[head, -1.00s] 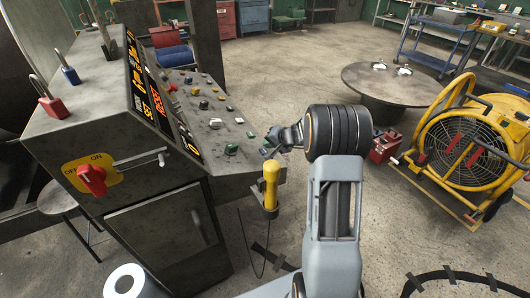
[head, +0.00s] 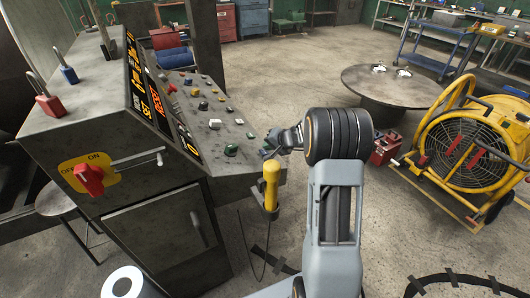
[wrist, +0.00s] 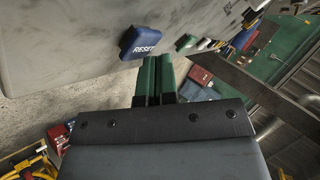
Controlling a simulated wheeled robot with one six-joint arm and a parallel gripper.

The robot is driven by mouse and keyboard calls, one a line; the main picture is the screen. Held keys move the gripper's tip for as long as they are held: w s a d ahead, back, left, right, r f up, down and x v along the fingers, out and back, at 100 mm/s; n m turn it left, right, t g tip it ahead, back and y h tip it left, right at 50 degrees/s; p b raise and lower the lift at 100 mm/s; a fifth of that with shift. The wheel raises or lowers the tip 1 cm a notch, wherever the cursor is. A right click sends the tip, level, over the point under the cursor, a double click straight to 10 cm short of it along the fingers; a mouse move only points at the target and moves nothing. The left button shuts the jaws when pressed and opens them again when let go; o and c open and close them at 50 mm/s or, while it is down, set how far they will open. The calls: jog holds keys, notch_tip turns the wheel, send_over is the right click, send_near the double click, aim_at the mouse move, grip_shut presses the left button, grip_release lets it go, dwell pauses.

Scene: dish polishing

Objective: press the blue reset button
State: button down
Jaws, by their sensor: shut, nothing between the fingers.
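The blue button marked RESET (wrist: 143,41) sits on the grey panel face in the wrist view. My gripper (wrist: 157,57) is shut and empty, with its two green-sided fingers side by side. The fingertips are just below and a little to the right of the button in that picture. A small gap shows between them and the button. In the head view my gripper (head: 270,145) is at the near right corner of the console's sloping panel (head: 215,105). The button cannot be made out clearly there beside the gripper.
A green button (wrist: 186,42) lies right of the blue one. On the console are a green button (head: 231,150), a red rotary switch (head: 89,179) and padlocks. A yellow pendant (head: 271,185) hangs below my gripper. A yellow fan (head: 465,150) stands at right.

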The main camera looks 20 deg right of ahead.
jog(key=shift+a+f+b, duration=0.15)
jog(key=shift+f+b, duration=0.25)
jog(key=shift+b, duration=0.2)
dwell(0.4)
jog(key=shift+r, duration=0.15)
jog(key=shift+d+r+p, duration=0.3)
jog(key=shift+r+p, duration=0.1)
jog(key=shift+r, duration=0.35)
jog(key=r+p, duration=0.1)
jog(key=d+r, duration=0.1)
jog(key=r, duration=0.1)
jog(key=r+p, duration=0.1)
jog(key=shift+w+d+r+p, duration=0.1)
jog(key=shift+d+r+p, duration=0.25)
dwell(0.3)
jog(key=shift+d, duration=0.1)
dwell(0.6)
